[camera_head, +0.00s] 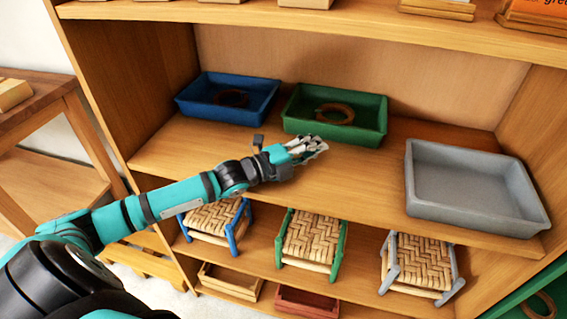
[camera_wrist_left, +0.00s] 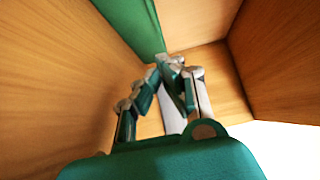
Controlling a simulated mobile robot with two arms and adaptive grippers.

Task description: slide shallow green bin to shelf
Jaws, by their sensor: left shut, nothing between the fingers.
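The shallow green bin (camera_head: 352,133) sits toward the back of the middle shelf board (camera_head: 215,150), with a brown ring (camera_head: 334,113) inside. My left gripper (camera_head: 322,146) is shut and empty just in front of the bin's front wall, over the board. I cannot tell whether its fingertips touch the bin. In the left wrist view the closed fingers (camera_wrist_left: 175,75) point toward a green surface (camera_wrist_left: 132,20), which looks like the bin's wall. My right gripper is not in view.
A blue bin (camera_head: 222,115) with a ring stands left of the green one. An empty grey bin (camera_head: 470,190) stands at the front right. Several small woven stools (camera_head: 312,238) are on the board below. Another green container (camera_head: 515,305) shows at the bottom right corner.

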